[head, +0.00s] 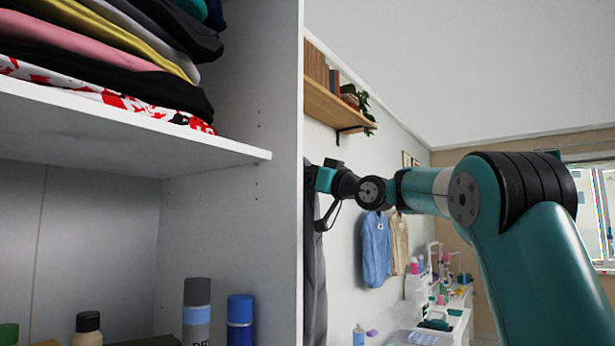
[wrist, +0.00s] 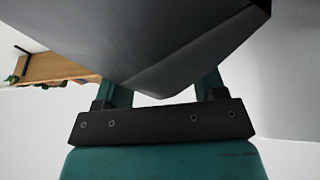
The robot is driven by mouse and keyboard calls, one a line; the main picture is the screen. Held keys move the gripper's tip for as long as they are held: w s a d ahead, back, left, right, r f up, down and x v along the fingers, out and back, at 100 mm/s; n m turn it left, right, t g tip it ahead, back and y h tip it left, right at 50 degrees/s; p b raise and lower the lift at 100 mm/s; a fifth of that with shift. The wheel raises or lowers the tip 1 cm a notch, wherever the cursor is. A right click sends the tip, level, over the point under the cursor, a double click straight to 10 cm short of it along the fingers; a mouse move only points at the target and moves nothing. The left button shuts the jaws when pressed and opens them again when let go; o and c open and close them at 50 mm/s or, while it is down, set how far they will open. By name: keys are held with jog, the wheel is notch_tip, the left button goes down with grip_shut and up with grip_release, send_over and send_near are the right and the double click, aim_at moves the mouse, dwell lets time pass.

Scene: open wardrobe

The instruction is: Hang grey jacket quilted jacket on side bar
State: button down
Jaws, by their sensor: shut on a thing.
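My gripper (head: 322,178) is at the outer side of the wardrobe's right panel, partly hidden behind the panel's front edge. It is shut on the grey jacket (head: 315,275), which hangs down below it as a narrow dark grey strip along the panel edge. Most of the jacket is hidden by the panel in the head view. In the wrist view the grey jacket (wrist: 150,45) covers the space between and beyond the fingers, hiding the fingertips. The side bar cannot be made out in either view, and a hanger is not clearly visible.
The white wardrobe panel (head: 235,235) stands directly left of my gripper. Its shelf (head: 120,135) bears folded clothes, with spray cans (head: 197,310) below. A wooden wall shelf (head: 335,105) is above and behind. Blue (head: 376,250) and beige garments hang on the wall beyond my arm.

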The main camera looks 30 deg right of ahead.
jog(key=shift+f, duration=0.15)
jog(key=shift+c, duration=0.6)
grip_release()
jog(key=shift+s+d+f, duration=0.15)
jog(key=shift+f, duration=0.05)
jog(key=b+v, duration=0.9)
jog(key=v, duration=0.8)
jog(key=shift+r, duration=0.15)
